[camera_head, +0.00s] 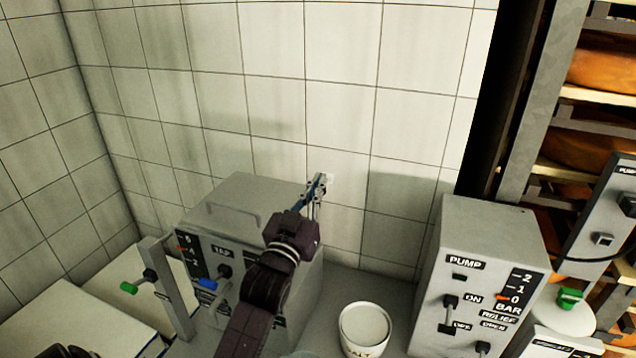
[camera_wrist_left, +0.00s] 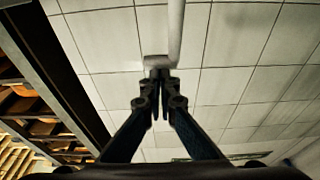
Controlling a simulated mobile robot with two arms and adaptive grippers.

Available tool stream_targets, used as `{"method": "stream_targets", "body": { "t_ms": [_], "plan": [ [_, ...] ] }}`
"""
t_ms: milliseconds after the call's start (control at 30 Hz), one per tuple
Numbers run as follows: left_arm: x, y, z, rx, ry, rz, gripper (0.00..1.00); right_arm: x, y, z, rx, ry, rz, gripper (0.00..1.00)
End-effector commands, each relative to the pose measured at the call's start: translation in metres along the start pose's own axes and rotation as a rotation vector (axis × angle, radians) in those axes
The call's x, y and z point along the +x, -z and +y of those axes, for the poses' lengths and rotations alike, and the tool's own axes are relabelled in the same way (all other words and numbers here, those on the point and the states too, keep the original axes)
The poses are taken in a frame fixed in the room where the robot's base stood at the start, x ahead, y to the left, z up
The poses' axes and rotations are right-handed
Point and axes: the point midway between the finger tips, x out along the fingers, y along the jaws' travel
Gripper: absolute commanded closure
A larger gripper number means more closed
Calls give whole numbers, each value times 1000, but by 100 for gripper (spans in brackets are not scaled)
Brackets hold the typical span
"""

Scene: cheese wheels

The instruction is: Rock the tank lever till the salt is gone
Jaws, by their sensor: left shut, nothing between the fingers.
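A grey box (camera_head: 235,195) with a handle on its lid stands against the wall in the head view. Its front has a gauge with an orange pointer and a lever with a blue grip (camera_head: 207,284). A white tub (camera_head: 365,329) marked SALT stands to its right; I cannot make out how much is in it. My left gripper (camera_head: 319,184) is shut and empty, raised near the wall beyond the box's right side. In the left wrist view its fingertips (camera_wrist_left: 158,76) meet just below a pale rod with a crosspiece (camera_wrist_left: 175,30); I cannot tell whether they touch.
A post with a green-gripped lever (camera_head: 130,287) stands left of the box. A grey pump box (camera_head: 490,245) with a gauge and levers stands at the right. A rack of cheese wheels (camera_head: 605,72) rises behind it. The tiled wall closes off the back.

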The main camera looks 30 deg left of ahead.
Motion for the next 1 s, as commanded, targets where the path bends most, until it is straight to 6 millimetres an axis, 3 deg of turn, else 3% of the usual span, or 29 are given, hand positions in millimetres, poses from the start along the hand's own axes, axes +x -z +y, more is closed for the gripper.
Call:
{"method": "stream_targets", "body": {
  "t_ms": [267,533,1000],
  "plan": [
    [1,0,0,-1,0,0,100,0,0,0,0,0,-1,60],
    [21,-5,0,-2,0,0,100,-6,0,0,0,0,-1,60],
    [24,1,0,-1,-1,0,100,-13,1,0,0,0,-1,60]
  ]
}}
